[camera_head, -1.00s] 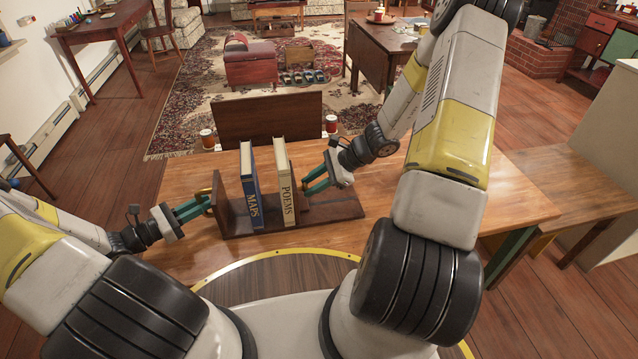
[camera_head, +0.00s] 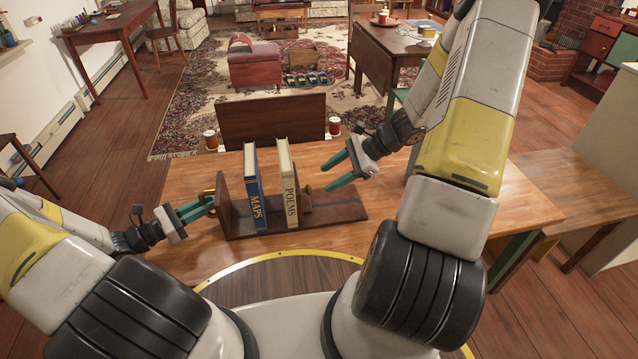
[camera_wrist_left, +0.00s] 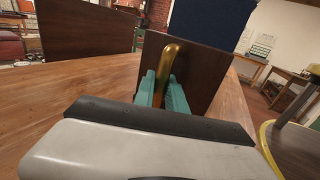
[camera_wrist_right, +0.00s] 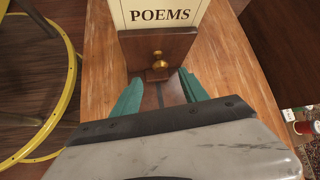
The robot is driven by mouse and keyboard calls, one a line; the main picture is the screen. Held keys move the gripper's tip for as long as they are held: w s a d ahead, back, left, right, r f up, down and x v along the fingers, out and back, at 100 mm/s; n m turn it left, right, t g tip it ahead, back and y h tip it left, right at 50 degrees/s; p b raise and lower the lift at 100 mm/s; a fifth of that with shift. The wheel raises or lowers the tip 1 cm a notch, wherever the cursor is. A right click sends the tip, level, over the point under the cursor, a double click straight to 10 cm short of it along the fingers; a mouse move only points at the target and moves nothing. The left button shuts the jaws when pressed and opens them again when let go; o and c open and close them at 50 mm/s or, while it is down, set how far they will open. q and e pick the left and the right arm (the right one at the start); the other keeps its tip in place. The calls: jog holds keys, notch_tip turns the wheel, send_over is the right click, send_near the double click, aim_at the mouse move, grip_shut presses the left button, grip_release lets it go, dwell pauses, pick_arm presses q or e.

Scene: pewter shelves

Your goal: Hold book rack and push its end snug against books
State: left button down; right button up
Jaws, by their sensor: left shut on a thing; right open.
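The dark wooden book rack (camera_head: 345,209) stands on the table. The blue MAPS book (camera_head: 254,196) and the cream POEMS book (camera_head: 290,190) stand upright on it. My left gripper (camera_head: 208,206) is shut on the brass handle of the rack's left end (camera_head: 224,205); the handle (camera_wrist_left: 169,62) shows between the teal fingers in the left wrist view. My right gripper (camera_head: 338,172) is open and empty, above and right of POEMS. In the right wrist view, the sliding end (camera_wrist_right: 158,48) with a brass knob (camera_wrist_right: 157,65) stands in front of POEMS, ahead of the open fingers.
The wooden table (camera_head: 440,205) has free room right of the rack. A dark upright panel (camera_head: 272,118) stands behind the table, with jars (camera_head: 334,126) near its sides. A cream-sided cabinet (camera_head: 610,130) is at far right.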

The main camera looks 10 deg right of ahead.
jog(key=v, duration=0.5)
jog(key=shift+c, duration=0.4)
jog(key=c, duration=0.4)
jog(key=shift+w+a+g+h, duration=0.15)
jog(key=shift+g+h, duration=0.15)
jog(key=shift+h, duration=0.2)
grip_shut()
jog(key=a+f+h, duration=0.1)
jog(key=a+f, duration=0.1)
jog(key=w+a+f+g+h, duration=0.1)
jog(key=f, duration=0.2)
jog(key=w+a+f+m+h, duration=0.1)
jog(key=a+f, duration=0.1)
jog(key=shift+a+f+g+h, duration=0.15)
jog(key=shift+a+g+h, duration=0.15)
jog(key=shift+a+h, duration=0.1)
jog(key=shift+a, duration=0.4)
